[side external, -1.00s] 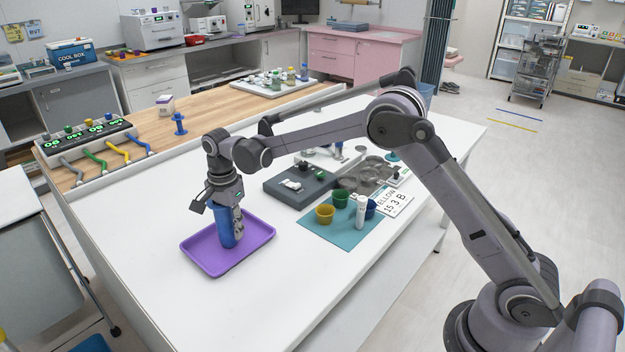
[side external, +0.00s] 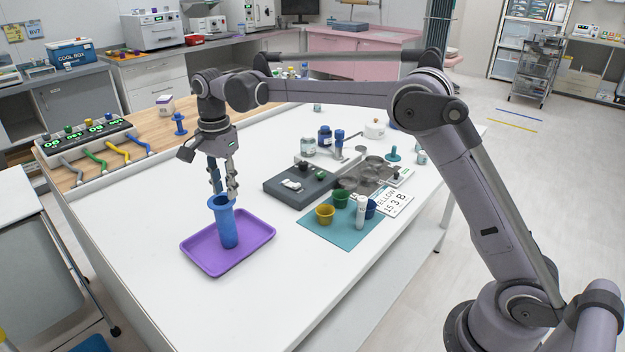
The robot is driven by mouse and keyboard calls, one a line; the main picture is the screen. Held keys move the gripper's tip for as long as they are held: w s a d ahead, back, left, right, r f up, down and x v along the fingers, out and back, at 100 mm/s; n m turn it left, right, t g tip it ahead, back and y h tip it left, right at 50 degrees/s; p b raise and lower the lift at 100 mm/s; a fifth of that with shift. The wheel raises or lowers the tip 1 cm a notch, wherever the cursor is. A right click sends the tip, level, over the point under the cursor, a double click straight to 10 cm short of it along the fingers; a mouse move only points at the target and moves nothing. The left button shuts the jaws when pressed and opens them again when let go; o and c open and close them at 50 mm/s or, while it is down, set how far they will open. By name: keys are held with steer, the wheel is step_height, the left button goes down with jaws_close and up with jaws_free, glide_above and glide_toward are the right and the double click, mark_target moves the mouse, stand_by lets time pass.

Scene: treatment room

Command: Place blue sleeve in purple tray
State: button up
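The blue sleeve (side external: 227,225) is a hollow tube with a flared top rim. It stands roughly upright in the purple tray (side external: 258,237), its open end up. The tray lies on the white table near its left side. My gripper (side external: 224,196) points down just above the sleeve. Its two fingers are apart, with their tips at about the height of the sleeve's rim. Nothing shows between them. Whether a fingertip still touches the rim cannot be told from this view.
A blue spool-like piece (side external: 179,124) stands on the wooden surface. The white table in front is clear.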

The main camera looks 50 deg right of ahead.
steer(key=s+d+r+n+t, duration=0.25)
steer(key=s+d+n, duration=0.2)
steer(key=s, duration=0.55)
steer(key=s+d+r+n+t, duration=0.25)
steer(key=s+n, duration=0.35)
steer(key=s, duration=0.3)
steer(key=s+d+f+n+t, duration=0.2)
steer(key=s+f+n, duration=0.3)
steer(key=s, duration=0.4)
steer(key=shift+s+d, duration=0.2)
steer(key=shift+d, duration=0.1)
steer(key=shift+f, duration=0.1)
